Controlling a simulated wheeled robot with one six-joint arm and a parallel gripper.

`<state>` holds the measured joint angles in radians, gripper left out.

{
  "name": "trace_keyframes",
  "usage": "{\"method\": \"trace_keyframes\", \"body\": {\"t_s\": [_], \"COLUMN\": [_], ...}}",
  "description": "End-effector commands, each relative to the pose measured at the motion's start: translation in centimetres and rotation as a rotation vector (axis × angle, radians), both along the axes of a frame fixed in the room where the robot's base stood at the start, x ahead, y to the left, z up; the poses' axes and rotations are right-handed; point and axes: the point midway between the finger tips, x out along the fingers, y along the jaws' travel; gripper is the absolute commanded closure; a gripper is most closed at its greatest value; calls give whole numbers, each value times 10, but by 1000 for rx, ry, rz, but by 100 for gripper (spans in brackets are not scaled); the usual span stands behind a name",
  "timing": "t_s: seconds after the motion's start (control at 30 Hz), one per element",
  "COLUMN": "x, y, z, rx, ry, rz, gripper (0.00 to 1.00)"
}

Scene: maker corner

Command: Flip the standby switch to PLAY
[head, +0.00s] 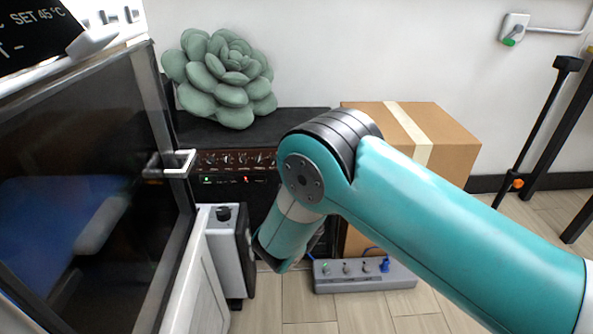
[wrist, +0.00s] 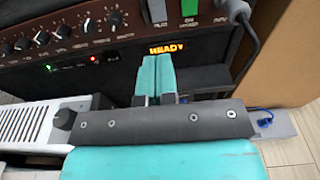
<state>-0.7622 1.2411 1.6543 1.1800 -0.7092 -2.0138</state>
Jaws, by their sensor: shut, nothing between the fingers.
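A black amplifier (head: 232,183) with a brown control panel stands against the wall; its panel (wrist: 72,35) fills the top of the wrist view. A pale grey rocker-like part (wrist: 157,12) and a green one (wrist: 190,5) sit at the panel's top edge. I cannot tell which is the standby switch or its position. An orange display (wrist: 166,48) below seems to read READY. My gripper (wrist: 154,62) is shut and empty, its teal fingertips just below the display in the picture. I cannot tell whether they touch the amplifier. My arm hides the gripper in the head view.
A plush succulent (head: 222,78) sits on the amplifier. A cardboard box (head: 450,140) stands to its right, and a power strip (head: 340,283) lies on the floor in front. A dark-doored machine (head: 80,200) and a grey unit (head: 222,255) are close left. A plugged black cable (wrist: 245,40) hangs right of my fingers.

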Motion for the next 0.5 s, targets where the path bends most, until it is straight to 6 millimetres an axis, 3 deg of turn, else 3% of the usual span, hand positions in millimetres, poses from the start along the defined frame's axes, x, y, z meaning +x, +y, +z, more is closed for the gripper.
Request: {"method": "trace_keyframes", "body": {"t_s": [0.2, 0.5], "x": [48, 86], "y": [-3, -3], "z": [-9, -12], "rx": [4, 2], "ry": [-4, -1], "rz": [-5, -1], "gripper": [100, 100]}}
